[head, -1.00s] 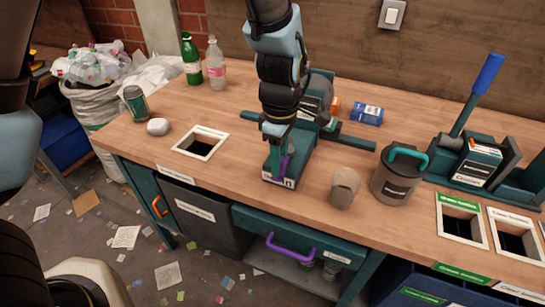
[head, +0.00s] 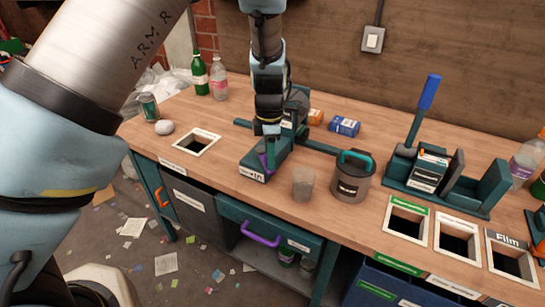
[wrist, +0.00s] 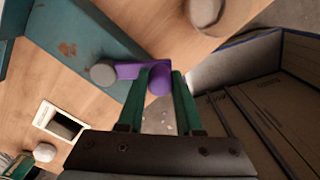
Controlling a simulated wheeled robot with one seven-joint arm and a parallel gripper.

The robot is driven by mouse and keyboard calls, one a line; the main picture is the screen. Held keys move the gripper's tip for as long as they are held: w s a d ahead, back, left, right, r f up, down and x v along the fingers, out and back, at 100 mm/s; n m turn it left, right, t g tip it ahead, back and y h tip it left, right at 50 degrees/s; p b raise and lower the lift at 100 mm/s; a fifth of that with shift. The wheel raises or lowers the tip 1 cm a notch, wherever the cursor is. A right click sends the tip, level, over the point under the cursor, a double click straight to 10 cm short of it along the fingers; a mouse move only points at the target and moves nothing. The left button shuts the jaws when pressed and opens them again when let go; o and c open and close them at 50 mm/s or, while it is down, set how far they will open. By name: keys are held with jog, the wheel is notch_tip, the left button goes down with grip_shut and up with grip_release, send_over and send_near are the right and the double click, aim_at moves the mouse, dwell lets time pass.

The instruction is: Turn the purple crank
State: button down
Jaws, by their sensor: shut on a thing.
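The purple crank (head: 265,162) is on the side of the teal machine (head: 255,172), which stands on the wooden bench and has a front label. In the wrist view the crank's arm (wrist: 128,71) runs from a grey round hub (wrist: 103,72) on the teal body to a purple knob (wrist: 160,80). My gripper (wrist: 165,78) has its two green fingers closed around this knob. In the head view my gripper (head: 268,143) comes down from above onto the crank and partly hides it.
A grey-brown cup (head: 303,184) and a lidded canister (head: 352,180) stand close right of the machine. A square bench opening (head: 196,141) is to its left. A purple drawer handle (head: 261,240) is below the bench edge. A blue-handled lever (head: 425,105) rises further right.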

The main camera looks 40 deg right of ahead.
jog(key=shift+d, duration=0.2)
dwell(0.3)
jog(key=c, duration=0.6)
grip_release()
notch_tip(320, 180, up, 11)
jog(key=b, duration=0.2)
jog(key=shift+s+b, duration=0.1)
jog(key=shift+b, duration=0.25)
jog(key=shift+f, duration=0.1)
